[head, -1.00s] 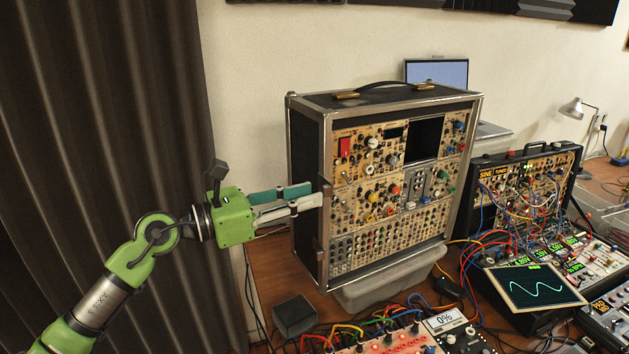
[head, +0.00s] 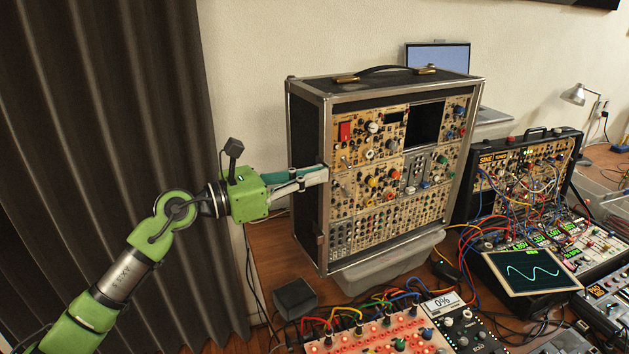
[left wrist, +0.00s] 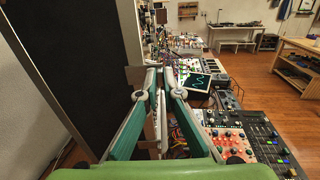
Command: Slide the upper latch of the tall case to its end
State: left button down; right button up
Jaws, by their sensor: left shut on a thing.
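My left gripper (head: 322,175) is at the front left edge of the case, about halfway up or a little higher. Its fingers are shut on the upper latch, which they mostly hide. A lower latch (head: 320,241) shows further down the same edge. In the left wrist view the two fingers (left wrist: 160,75) come together beside the case's metal edge (left wrist: 130,40); the latch cannot be made out clearly there. My right gripper is not in view.
A grey bin (head: 375,272) is under the case. A small dark box (head: 294,298) and a cabled panel (head: 375,335) with a 0% display lie in front. A scope screen (head: 533,269) and a patched synth case (head: 525,180) are at the right. A dark curtain (head: 100,120) hangs at the left.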

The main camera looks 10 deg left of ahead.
pick_arm(q)
jog(key=shift+w+a+r+b, duration=0.1)
jog(key=shift+w+a+b, duration=0.3)
jog(key=shift+w+a, duration=0.25)
jog(key=c, duration=2.2)
grip_release()
jog(key=shift+w, duration=0.1)
jog(key=v, duration=1.2)
jog(key=shift+a, duration=0.1)
jog(key=shift+f, duration=0.2)
